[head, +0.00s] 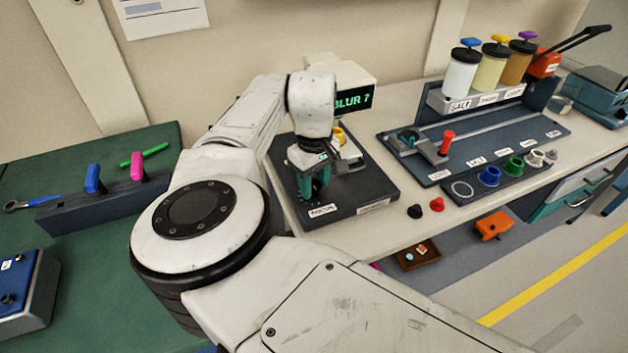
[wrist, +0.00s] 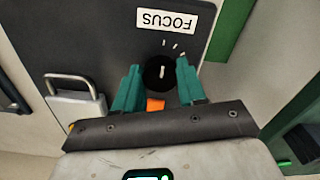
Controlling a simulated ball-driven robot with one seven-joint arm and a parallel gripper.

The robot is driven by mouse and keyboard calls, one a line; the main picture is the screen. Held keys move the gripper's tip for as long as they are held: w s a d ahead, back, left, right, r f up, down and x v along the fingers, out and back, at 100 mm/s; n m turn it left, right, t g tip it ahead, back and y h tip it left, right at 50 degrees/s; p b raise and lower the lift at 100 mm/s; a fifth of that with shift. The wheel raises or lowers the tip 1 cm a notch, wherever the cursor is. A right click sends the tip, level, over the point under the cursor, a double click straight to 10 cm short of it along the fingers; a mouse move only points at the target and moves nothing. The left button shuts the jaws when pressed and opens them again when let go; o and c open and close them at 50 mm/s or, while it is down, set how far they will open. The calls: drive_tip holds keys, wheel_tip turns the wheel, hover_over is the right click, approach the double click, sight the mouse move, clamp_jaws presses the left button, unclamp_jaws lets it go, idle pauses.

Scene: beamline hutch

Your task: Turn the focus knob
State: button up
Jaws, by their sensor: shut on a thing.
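In the head view, my gripper (head: 313,183) is low over the dark instrument base (head: 372,188), and the knob is hidden there.
A silver bracket (wrist: 75,95) stands on the plate close to my gripper. A black cap (head: 415,211) and red cap (head: 437,204) lie right of the instrument. A rack with several jars (head: 462,75) stands at the back right. A green bench (head: 90,245) is at the left.

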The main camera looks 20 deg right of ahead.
drive_tip(key=shift+r+p, duration=0.1)
drive_tip(key=shift+p, duration=0.2)
drive_tip(key=m+p, duration=0.2)
drive_tip(key=m, duration=0.1)
drive_tip(key=m+p, duration=0.2)
drive_tip(key=m, duration=0.2)
drive_tip(key=shift+a+m, duration=0.1)
drive_tip(key=shift+m, duration=0.3)
drive_tip(key=m+p, duration=0.1)
drive_tip(key=m, duration=0.3)
drive_tip(key=shift+a+p, duration=0.1)
drive_tip(key=shift+p, duration=0.3)
drive_tip(key=shift+w+m+p, duration=0.1)
drive_tip(key=shift+m+p, duration=0.2)
drive_tip(key=shift+m, duration=1.9)
drive_tip(key=o, duration=1.1)
drive_tip(key=shift+c, duration=0.2)
